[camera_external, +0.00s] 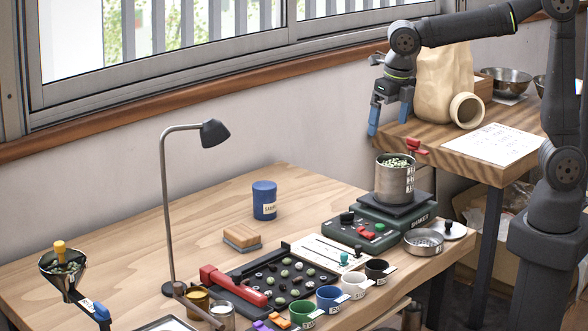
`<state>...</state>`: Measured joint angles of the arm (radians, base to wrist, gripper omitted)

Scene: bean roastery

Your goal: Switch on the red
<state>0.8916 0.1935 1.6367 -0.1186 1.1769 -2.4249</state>
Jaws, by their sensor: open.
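The green shaker machine (345,233) stands at the right part of the wooden table. Its front panel carries a small red switch (367,235), a green button (380,227) and a black knob (347,217). Whether the red switch is on or off is too small to tell. My gripper (390,113) is open and empty, with blue fingertips pointing down. It hangs well above the shaker, apart from everything.
A desk lamp (167,210), blue tin (264,200) and brush (242,237) stand left of the shaker. A black sorting tray (270,280) with a red handle (234,286) and several coloured cups are in front. A sack (442,80) stands on the higher shelf.

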